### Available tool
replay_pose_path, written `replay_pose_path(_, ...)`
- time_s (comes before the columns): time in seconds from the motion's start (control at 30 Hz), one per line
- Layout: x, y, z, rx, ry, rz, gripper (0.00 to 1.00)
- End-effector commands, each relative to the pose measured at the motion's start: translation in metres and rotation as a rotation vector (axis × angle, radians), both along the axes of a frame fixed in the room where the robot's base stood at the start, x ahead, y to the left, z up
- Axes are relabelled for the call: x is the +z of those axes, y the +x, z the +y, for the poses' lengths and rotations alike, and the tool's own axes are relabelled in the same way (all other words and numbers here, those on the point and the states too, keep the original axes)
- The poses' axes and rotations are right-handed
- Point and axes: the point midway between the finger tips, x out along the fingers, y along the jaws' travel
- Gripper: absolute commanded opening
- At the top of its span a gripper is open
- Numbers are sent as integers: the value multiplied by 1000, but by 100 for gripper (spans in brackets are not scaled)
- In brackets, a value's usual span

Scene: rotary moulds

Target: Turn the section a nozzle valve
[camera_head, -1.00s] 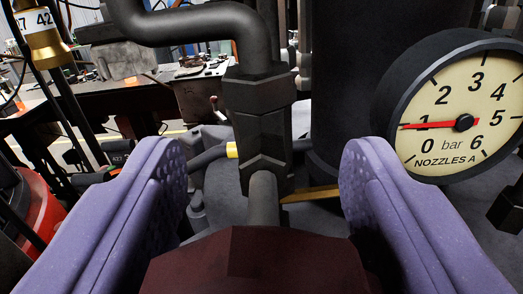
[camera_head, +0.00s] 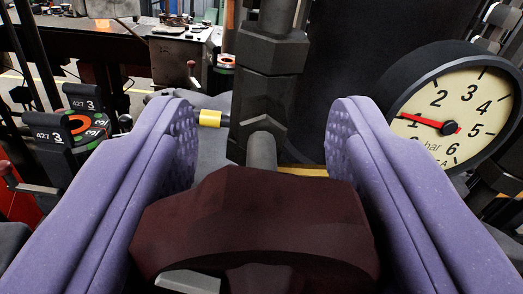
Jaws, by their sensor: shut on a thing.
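The nozzle valve has a dark red, faceted handle (camera_head: 255,220) on a grey stem (camera_head: 262,150), which enters a dark pipe fitting (camera_head: 268,95). My gripper (camera_head: 264,140) has two purple fingers, one on each side of the handle, and it is shut on the handle. The fingertips reach past the handle, on either side of the stem. The exact contact surfaces are hidden. A round pressure gauge (camera_head: 465,105), its label now partly cut off, is at the right. Its red needle points near 1 bar.
A dark cylinder (camera_head: 350,60) stands behind the right finger. A yellow-banded hose (camera_head: 210,118) runs beside the fitting. Dark blocks marked 427 3 (camera_head: 50,132) stand at the left. A workbench with equipment is in the back left.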

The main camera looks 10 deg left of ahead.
Motion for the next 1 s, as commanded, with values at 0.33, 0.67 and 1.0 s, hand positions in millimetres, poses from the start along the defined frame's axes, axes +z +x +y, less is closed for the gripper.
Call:
replay_pose_path(0.33,-3,0,1,0,-303,-111,18)
replay_pose_path(0.67,-2,0,1,0,-529,-193,18)
replay_pose_path(1.0,-1,0,0,-1,-640,-233,18)
